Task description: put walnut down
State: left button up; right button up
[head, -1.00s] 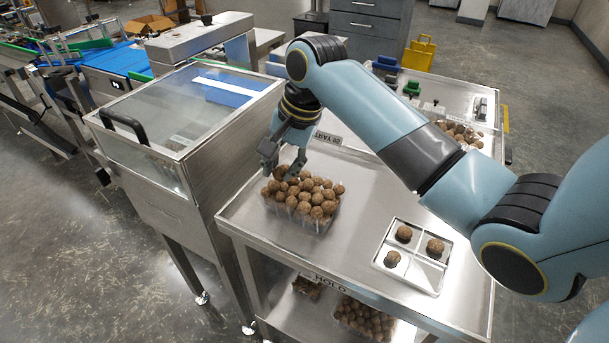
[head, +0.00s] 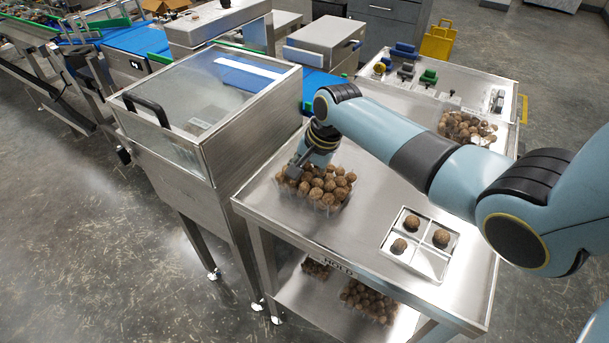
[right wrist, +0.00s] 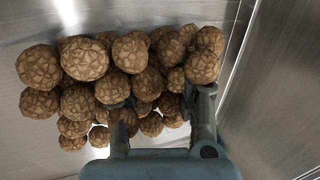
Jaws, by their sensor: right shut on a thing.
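Walnuts (head: 330,186) are heaped in a clear clamshell tray (head: 325,210) on the left part of the steel cart top. My right gripper (head: 293,172) is low at the left back side of this heap. In the right wrist view, its two fingers (right wrist: 160,104) reach in among the walnuts (right wrist: 88,60), shut on a walnut. Which walnut it holds is hard to tell, because others crowd around the fingertips. A white four-compartment tray (head: 421,262) at the right front holds a walnut in each of three compartments; its front right compartment is empty. My left gripper is not in view.
A steel machine with a clear lid (head: 205,95) stands close left of the cart. Another heap of walnuts (head: 465,127) lies at the back right, near blue and green items. More walnuts sit on the lower shelf. The cart's middle is clear.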

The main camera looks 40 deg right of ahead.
jog(key=o, duration=0.5)
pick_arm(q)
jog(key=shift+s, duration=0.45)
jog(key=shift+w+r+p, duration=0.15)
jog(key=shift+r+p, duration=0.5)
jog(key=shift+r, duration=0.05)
pick_arm(e)
jog(key=v, duration=1.2)
jog(key=shift+s, duration=0.1)
